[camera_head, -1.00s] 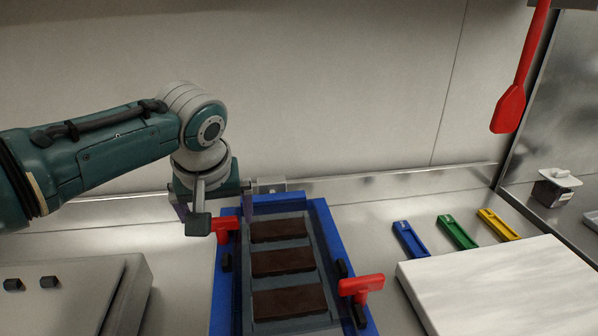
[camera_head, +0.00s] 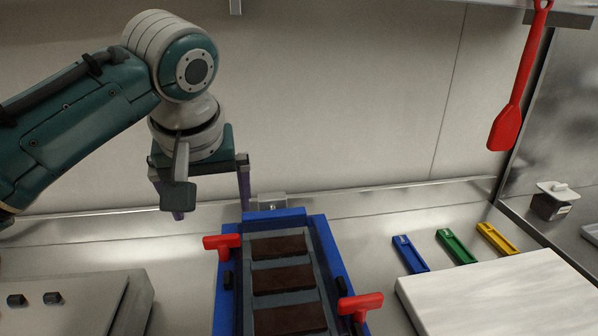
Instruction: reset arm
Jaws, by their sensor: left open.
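My left gripper (camera_head: 211,201) hangs at the left of centre with its purple fingers apart and pointing down. It is open, and nothing shows between the fingers. It is above and behind the left red handle (camera_head: 221,242), apart from it. That handle is on the left side of a blue frame (camera_head: 332,250). A second red handle (camera_head: 360,305) is on the frame's right side. Inside the frame, a grey mould (camera_head: 285,264) holds three dark brown bars (camera_head: 283,280). My right gripper is not in view.
A white slab (camera_head: 500,300) lies at the right. Behind it are blue (camera_head: 410,254), green (camera_head: 456,246) and yellow (camera_head: 497,238) trays. A red spatula (camera_head: 512,110) hangs at upper right.

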